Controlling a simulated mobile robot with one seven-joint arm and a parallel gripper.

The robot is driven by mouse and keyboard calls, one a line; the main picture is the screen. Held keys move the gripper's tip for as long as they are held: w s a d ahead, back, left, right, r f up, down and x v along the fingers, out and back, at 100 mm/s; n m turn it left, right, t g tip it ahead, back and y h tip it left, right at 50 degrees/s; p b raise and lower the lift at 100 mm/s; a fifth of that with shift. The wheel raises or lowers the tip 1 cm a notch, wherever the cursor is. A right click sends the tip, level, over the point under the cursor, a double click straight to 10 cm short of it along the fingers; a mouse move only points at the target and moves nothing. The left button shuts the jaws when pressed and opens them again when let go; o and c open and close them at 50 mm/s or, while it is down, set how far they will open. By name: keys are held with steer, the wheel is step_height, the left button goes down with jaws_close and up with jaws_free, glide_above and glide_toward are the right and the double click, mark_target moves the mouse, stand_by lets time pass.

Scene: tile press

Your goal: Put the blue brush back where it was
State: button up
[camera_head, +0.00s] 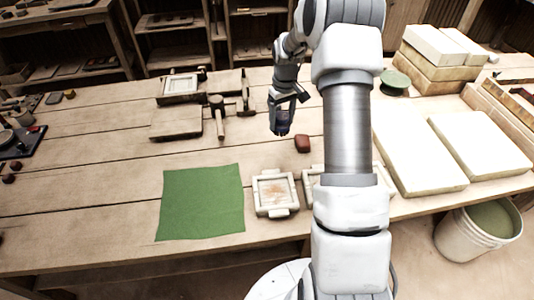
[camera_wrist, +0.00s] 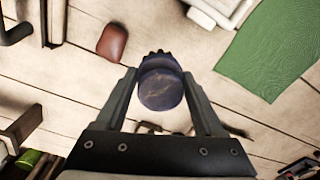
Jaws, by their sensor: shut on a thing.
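The blue brush (camera_wrist: 161,90) shows in the wrist view as a dark blue, round-ended thing between the two fingers. My gripper (camera_wrist: 158,76) is shut on it. In the head view my gripper (camera_head: 284,100) is over the middle of the wooden table, with the dark blue brush (camera_head: 282,122) pointing down below it. It is near a reddish-brown lump (camera_head: 302,143), which lies to its right and nearer the front edge. I cannot tell whether the brush's lower end touches the table. The spot where the brush was before is not marked in either view.
A green cloth (camera_head: 202,202) and a pale square frame (camera_head: 275,193) lie near the front edge. White slabs (camera_head: 420,160) lie on the right. My arm partly hides another frame.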

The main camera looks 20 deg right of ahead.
steer(key=w+d+f+n+b, duration=0.1)
steer(key=w+d, duration=0.2)
steer(key=d, duration=0.5)
steer(key=a+f, duration=0.2)
steer(key=a, duration=0.1)
steer(key=a+f, duration=0.2)
steer(key=a, duration=0.2)
steer(key=a+f, duration=0.3)
steer(key=a, duration=0.1)
steer(key=shift+w+a+b, duration=0.15)
steer(key=shift+w+b, duration=0.2)
steer(key=shift+w, duration=0.05)
steer(key=shift+f, duration=2.05)
steer(key=shift+f+b, duration=0.15)
steer(key=shift+b, duration=0.15)
steer(key=o, duration=1.2)
